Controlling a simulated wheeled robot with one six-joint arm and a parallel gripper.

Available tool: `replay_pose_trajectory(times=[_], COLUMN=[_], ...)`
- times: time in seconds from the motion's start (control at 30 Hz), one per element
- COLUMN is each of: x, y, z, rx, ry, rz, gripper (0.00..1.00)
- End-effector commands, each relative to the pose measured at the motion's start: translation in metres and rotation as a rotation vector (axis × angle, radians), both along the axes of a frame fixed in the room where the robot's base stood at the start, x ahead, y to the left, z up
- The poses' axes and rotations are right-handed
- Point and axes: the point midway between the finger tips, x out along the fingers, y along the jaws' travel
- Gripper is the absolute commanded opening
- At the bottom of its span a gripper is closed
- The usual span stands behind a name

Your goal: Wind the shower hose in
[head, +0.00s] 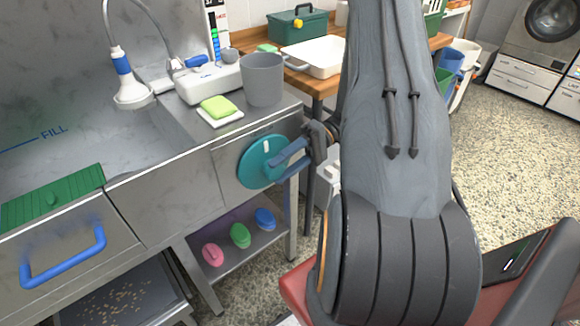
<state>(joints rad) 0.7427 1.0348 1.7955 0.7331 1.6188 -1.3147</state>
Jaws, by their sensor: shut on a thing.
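The shower hose (160,25) is a grey hose that arches above the steel tub at the upper left. Its white and blue shower head (130,85) hangs at the hose's left end, over the tub. A round teal reel wheel (256,168) with a small white mark is on the steel front panel below the counter. My gripper (280,162) reaches it from the right, with two blue-grey fingers against the wheel's right part. It is shut on the wheel's handle, which is mostly hidden between the fingers.
A grey cup (262,78) and a green sponge (217,106) stand on the counter above the wheel. Pink, green and blue brushes lie on the shelf below (262,238). A blue-handled drawer (70,250) is at left. Speckled floor is open at right.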

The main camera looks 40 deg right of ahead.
Motion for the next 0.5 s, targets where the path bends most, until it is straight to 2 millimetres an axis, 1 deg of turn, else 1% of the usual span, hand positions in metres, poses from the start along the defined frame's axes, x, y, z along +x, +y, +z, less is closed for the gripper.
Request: replay_pose_trajectory(times=[0.37,0.4,0.5], x=[0.0017,0.0017,0.0012], y=[0.0013,0.0013,0.0010], z=[-0.0002,-0.0002,-0.0002], rx=[0.003,0.003,0.003], ry=[-0.003,-0.002,-0.002], rz=[-0.001,-0.001,-0.001], gripper=[0.02,0.46,0.61])
